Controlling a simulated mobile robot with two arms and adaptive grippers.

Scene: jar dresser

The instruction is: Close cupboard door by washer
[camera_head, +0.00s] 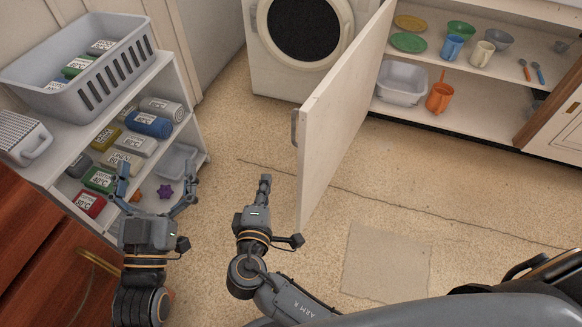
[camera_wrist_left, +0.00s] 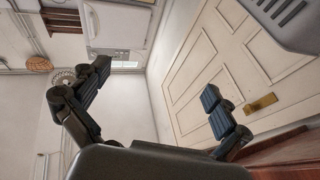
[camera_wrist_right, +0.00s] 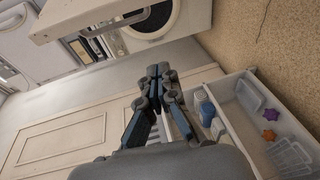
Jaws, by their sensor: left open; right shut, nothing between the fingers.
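The cupboard door (camera_head: 335,115) is a cream panel standing wide open in the head view, with a grey handle (camera_head: 295,128) on its left edge. It swings out from the open cupboard (camera_head: 440,108) at the right of the washer (camera_head: 300,40). The washer also shows in the right wrist view (camera_wrist_right: 185,20). My right gripper (camera_head: 265,182) is shut and empty, to the left of the door's lower end and apart from it. My left gripper (camera_head: 157,180) is open and empty, further left in front of the white shelf unit.
The white shelf unit (camera_head: 196,130) holds rolled towels and boxes, with a grey basket (camera_head: 140,50) on top. A red-brown dresser (camera_head: 30,240) stands at the lower left. The cupboard holds plates, cups and a white tub (camera_head: 402,82). The floor between shelf and door is clear.

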